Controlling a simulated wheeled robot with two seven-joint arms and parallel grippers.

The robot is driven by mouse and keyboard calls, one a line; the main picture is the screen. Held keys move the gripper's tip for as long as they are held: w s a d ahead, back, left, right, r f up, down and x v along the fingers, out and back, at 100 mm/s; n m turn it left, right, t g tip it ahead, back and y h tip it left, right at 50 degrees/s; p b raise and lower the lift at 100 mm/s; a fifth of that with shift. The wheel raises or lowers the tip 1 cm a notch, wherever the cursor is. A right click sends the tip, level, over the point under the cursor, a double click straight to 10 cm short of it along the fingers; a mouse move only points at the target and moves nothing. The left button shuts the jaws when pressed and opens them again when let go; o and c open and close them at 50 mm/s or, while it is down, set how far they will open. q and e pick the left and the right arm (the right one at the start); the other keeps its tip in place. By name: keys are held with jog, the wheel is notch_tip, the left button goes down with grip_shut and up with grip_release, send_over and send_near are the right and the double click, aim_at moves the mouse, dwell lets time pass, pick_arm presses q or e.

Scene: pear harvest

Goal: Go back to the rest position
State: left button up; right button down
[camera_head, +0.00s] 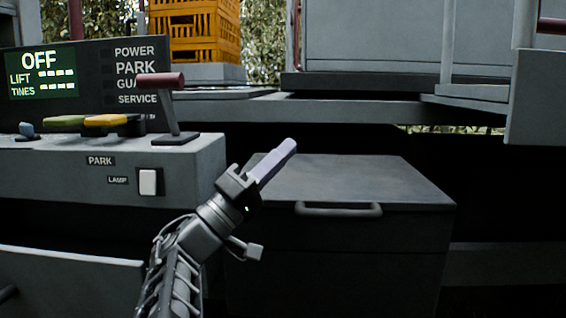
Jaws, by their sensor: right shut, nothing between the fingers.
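My right gripper (277,161) is in the middle of the head view, its arm rising from the bottom edge. Its pale purple fingers are closed together and point up and to the right. Nothing shows between them. The gripper shows in front of a dark grey box (350,180) with a bar handle; I cannot tell how far apart they are. My left gripper is not in view.
A control panel at left has a display (42,73) reading OFF, a red-handled lever (168,110), yellow and green handles (95,121) and a white lamp switch (148,182). Orange crates (194,35) are stacked behind. A grey shelf edge (330,108) runs across behind the box.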

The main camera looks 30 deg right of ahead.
aim_at(284, 205)
jog(key=f+b, duration=0.2)
jog(key=f, duration=0.2)
jog(key=f+b, duration=0.2)
jog(key=f, duration=0.3)
jog(key=shift+w+d+f, duration=0.1)
jog(key=shift+d+f, duration=0.1)
jog(key=shift+f, duration=0.05)
dwell(1.3)
